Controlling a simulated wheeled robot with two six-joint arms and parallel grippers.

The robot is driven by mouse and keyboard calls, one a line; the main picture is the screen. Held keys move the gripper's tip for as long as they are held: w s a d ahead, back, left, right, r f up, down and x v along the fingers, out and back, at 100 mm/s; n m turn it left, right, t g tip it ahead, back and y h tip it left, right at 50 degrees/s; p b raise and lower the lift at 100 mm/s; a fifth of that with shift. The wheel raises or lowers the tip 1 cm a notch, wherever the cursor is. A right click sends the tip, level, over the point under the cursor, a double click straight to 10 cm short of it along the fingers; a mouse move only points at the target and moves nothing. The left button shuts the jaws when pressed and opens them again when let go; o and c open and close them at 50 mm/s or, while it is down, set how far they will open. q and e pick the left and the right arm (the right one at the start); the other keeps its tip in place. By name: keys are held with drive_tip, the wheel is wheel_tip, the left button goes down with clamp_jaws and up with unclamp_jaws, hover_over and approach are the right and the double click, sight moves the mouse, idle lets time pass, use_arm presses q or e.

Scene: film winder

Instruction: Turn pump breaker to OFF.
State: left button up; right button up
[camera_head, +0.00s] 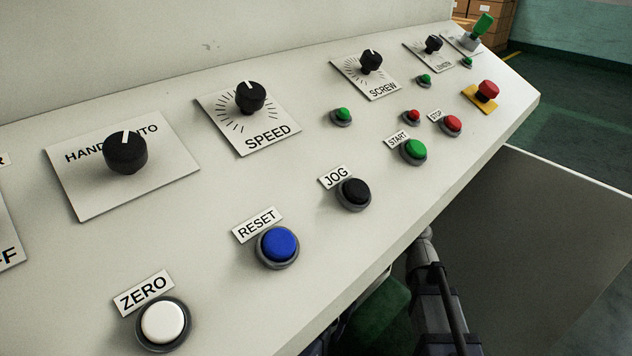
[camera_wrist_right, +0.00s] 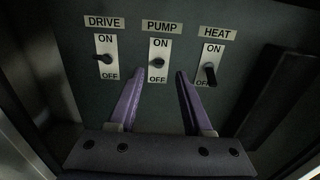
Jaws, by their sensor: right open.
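The pump breaker (camera_wrist_right: 157,63) is a small dark lever on a white plate, labelled PUMP above, with ON at the top and OFF at the bottom. I see it nearly end-on between the two words, so its exact tilt is hard to tell. My right gripper (camera_wrist_right: 159,74) is open and empty, its two purple fingers on either side of the lower part of the PUMP plate. The lever shows just beyond the fingertips, and I see no contact. The head view does not show the breakers. My left gripper is in neither view.
The DRIVE breaker (camera_wrist_right: 104,59) is left of PUMP. The HEAT breaker (camera_wrist_right: 210,74) is right, its lever hanging down towards OFF. Dark side walls flank the breaker panel. The head view shows a sloped console with a blue RESET button (camera_head: 279,245) and a SPEED knob (camera_head: 250,96).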

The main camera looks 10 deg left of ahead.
drive_tip(key=shift+x, duration=3.85)
drive_tip(key=shift+c, duration=0.2)
clamp_jaws()
